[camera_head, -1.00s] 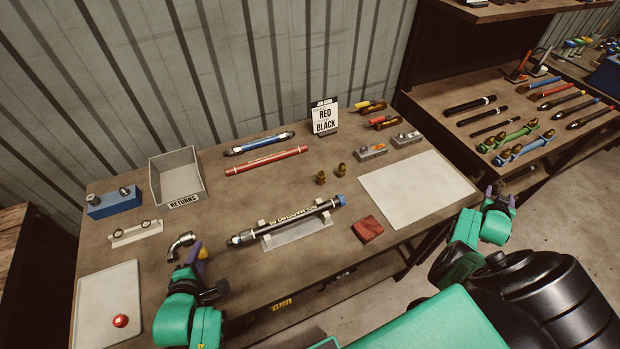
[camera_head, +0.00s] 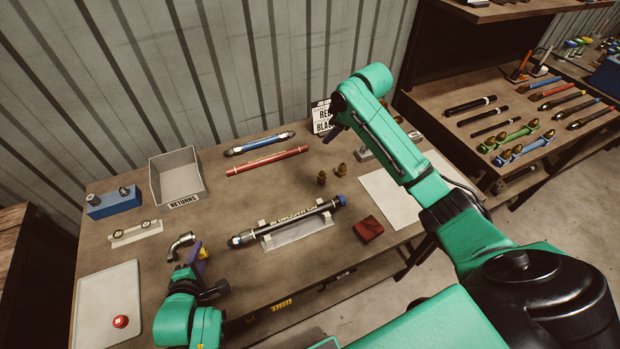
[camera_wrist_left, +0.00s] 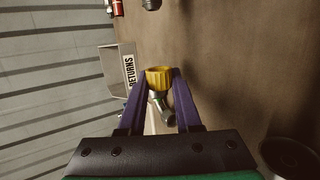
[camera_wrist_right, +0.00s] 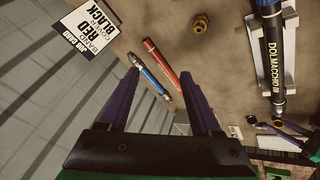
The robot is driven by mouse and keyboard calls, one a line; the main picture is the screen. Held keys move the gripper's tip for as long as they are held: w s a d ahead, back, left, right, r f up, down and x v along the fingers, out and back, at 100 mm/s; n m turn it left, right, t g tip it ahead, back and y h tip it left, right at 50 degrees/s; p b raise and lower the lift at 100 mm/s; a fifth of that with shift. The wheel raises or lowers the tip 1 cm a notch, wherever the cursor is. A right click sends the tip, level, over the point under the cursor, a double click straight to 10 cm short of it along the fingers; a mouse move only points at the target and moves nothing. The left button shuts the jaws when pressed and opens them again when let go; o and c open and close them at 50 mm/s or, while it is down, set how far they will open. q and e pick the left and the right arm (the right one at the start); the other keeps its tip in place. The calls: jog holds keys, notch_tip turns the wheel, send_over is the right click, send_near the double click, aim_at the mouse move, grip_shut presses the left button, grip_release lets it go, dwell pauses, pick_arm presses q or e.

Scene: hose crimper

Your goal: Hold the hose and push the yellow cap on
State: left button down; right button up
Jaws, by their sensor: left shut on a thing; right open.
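My left gripper (camera_head: 196,257) is at the table's front left and is shut on the yellow cap (camera_wrist_left: 160,76). The cap sits between its fingertips in the left wrist view, with a metal elbow fitting (camera_head: 181,243) just beyond it. My right gripper (camera_wrist_right: 158,72) is open and empty, above the back of the table near the sign.
A red hose (camera_head: 267,160), a blue hose (camera_head: 260,143) and brass fittings (camera_head: 342,169) lie behind the cradle. A returns bin (camera_head: 176,178), white tray (camera_head: 107,305) and red block (camera_head: 368,228) stand around it.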

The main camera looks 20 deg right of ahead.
jog(key=s+a+f+n+g, duration=0.2)
jog(key=s+a+n+g, duration=0.25)
jog(key=s+a, duration=0.3)
jog(key=n+g+h, duration=0.1)
jog(key=n, duration=0.2)
send_over(315, 208)
jog(key=f, duration=0.2)
notch_tip(315, 208, down, 11)
jog(key=shift+f, duration=0.2)
grip_shut()
dwell(1.2)
